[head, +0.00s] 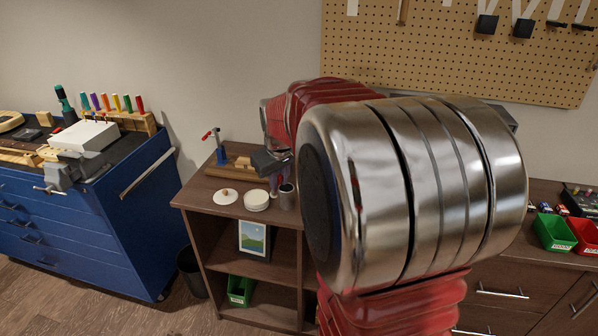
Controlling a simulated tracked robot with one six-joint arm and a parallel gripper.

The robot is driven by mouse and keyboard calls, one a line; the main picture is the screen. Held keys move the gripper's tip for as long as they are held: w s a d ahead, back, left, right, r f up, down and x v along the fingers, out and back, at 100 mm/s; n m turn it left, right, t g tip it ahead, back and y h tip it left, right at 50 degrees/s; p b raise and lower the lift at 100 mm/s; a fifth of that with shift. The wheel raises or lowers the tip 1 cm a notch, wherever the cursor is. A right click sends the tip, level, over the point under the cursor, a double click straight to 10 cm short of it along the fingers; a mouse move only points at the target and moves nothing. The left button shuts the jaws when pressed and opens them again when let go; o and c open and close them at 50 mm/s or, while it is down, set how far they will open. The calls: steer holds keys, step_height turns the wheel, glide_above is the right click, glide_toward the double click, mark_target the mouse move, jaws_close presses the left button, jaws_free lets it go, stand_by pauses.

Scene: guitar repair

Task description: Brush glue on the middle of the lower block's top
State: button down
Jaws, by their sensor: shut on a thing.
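My gripper (272,166), dark grey, shows small beyond my large arm links, above the small brown shelf unit. It is shut on a thin thing, seemingly the brush, of which only a small dark part shows below the jaws. A pale wooden block (243,163) lies on a longer wooden base (226,172) just left of the gripper. I cannot tell which piece is the lower block, or whether the brush touches it. A round white pot (257,201) and a white lid (225,196) stand in front. No glue can be made out on the wood.
A blue clamp with a red handle (218,147) stands at the base's left end. A metal cup (287,197) is right of the pot. A blue tool cabinet (85,220) stands left. A pegboard (450,60) hangs behind. My arm hides much of the right side.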

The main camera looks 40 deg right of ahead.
steer(key=w+a+f, duration=0.2)
steer(key=w+a, duration=0.1)
steer(key=a, duration=0.5)
steer(key=w+a+f, duration=0.3)
steer(key=a, duration=0.6)
steer(key=w+a+f, duration=0.3)
steer(key=a, duration=0.5)
steer(key=shift+w+a+f, duration=0.15)
steer(key=shift+w+f, duration=0.05)
